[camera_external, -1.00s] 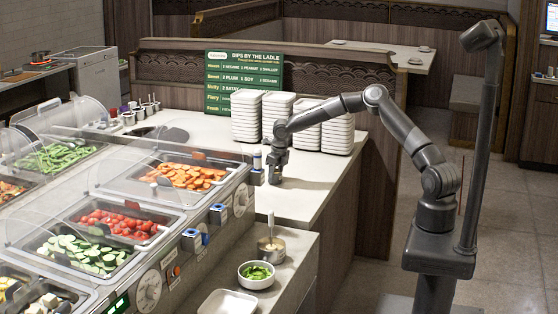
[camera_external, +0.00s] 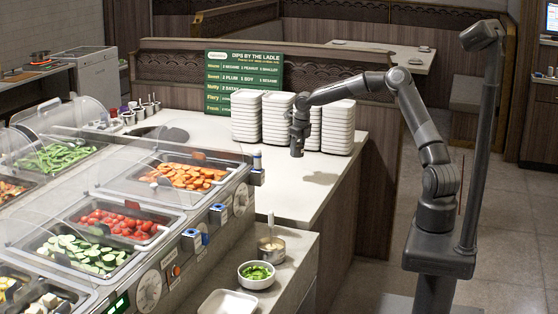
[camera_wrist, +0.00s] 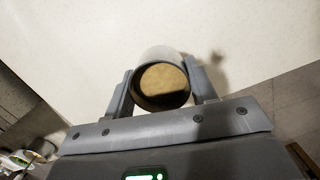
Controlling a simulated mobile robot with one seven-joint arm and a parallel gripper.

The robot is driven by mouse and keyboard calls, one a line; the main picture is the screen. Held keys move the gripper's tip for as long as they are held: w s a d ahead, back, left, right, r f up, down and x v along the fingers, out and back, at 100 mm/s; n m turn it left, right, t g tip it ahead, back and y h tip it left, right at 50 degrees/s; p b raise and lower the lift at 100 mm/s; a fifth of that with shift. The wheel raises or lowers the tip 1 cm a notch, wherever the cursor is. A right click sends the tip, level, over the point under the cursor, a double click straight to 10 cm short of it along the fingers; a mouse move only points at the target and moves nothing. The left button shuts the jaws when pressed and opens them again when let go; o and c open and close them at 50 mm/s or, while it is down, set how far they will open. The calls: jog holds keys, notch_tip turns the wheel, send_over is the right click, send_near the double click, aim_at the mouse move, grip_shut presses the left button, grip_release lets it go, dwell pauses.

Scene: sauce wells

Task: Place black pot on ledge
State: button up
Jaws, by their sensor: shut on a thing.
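My gripper (camera_wrist: 161,90) is shut on a dark round pot (camera_wrist: 145,99), with one finger on each side of it. Seen from above, the pot has a tan-brown inside. In the external view my gripper (camera_external: 298,136) holds the pot (camera_external: 297,152) in front of the white plate stacks. A lower ledge-like surface (camera_external: 290,247) runs along the front; I cannot tell which surface the task calls the ledge.
White plate stacks (camera_external: 338,135) stand behind my gripper. Several small pots (camera_external: 140,112) stand at the back left.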

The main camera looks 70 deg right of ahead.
jog(key=shift+s+d+r, duration=0.4)
jog(key=shift+s+d, duration=0.1)
jog(key=s+a+n+y, duration=0.1)
jog(key=s+a+n, duration=0.15)
jog(key=a, duration=0.85)
jog(key=s+a+n, duration=0.2)
jog(key=a+n, duration=0.2)
jog(key=a, duration=0.8)
jog(key=s+a+f+n, duration=0.1)
jog(key=s+a+n, duration=0.2)
jog(key=s+a, duration=0.35)
jog(key=s+a+f+n, duration=0.15)
jog(key=s+a, duration=0.25)
jog(key=a, duration=0.5)
jog(key=shift+n+g+y, duration=0.3)
jog(key=a+f, duration=0.2)
jog(key=a, duration=0.1)
jog(key=a+f, duration=0.2)
jog(key=a, duration=0.2)
jog(key=w+a+f, duration=0.1)
jog(key=a+f, duration=0.1)
jog(key=a, duration=0.2)
jog(key=shift+f, duration=2.15)
